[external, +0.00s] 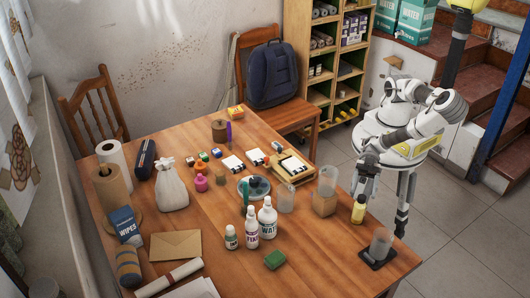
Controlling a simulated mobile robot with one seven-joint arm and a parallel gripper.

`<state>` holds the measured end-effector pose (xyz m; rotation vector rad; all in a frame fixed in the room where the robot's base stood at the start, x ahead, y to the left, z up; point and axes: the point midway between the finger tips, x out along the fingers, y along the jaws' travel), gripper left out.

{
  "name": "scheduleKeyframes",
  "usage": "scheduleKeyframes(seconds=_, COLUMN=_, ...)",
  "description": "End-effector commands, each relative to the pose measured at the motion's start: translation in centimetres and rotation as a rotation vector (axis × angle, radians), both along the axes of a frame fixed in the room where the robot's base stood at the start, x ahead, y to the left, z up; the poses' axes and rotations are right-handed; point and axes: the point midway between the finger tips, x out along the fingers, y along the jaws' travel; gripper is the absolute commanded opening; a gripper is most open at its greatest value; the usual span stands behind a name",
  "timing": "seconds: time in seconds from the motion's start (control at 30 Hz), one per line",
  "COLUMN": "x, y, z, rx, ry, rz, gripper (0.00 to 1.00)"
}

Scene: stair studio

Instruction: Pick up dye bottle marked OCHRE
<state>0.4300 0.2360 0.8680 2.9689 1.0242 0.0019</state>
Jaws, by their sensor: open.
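A small yellow bottle (358,214) stands upright near the right edge of the wooden table; its label is too small to read, but its colour fits ochre. My gripper (361,195) points down directly over this bottle, at or just above its top. The jaws are open; I cannot tell whether the fingers are beside the bottle's neck or still above it. Three white bottles stand together further left: one with a green label (232,239), one with a magenta label (252,230) and a taller one with a teal label (268,220).
A clear cup on a dark pad (378,255) stands in front of the yellow bottle. A wooden block (325,205) and clear beakers (327,180) stand to its left. A green sponge (275,259) lies near the front. The table's right front is mostly clear.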

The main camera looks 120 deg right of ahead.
Motion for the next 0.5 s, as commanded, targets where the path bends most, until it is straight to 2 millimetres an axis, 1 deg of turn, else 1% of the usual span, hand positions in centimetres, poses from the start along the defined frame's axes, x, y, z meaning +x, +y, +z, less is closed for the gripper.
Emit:
scheduleKeyframes(seconds=0.17, x=1.3, y=1.0, z=0.1, rx=-0.001, ry=-0.003, rz=0.001, gripper=0.69)
scheduleKeyframes(seconds=0.4, x=4.4, y=3.5, z=0.1, rx=0.0, ry=-0.003, rz=0.002, gripper=0.69)
scheduleKeyframes(seconds=0.5, x=5.2, y=4.1, z=0.1, rx=0.001, ry=-0.001, rz=0.0, gripper=0.69)
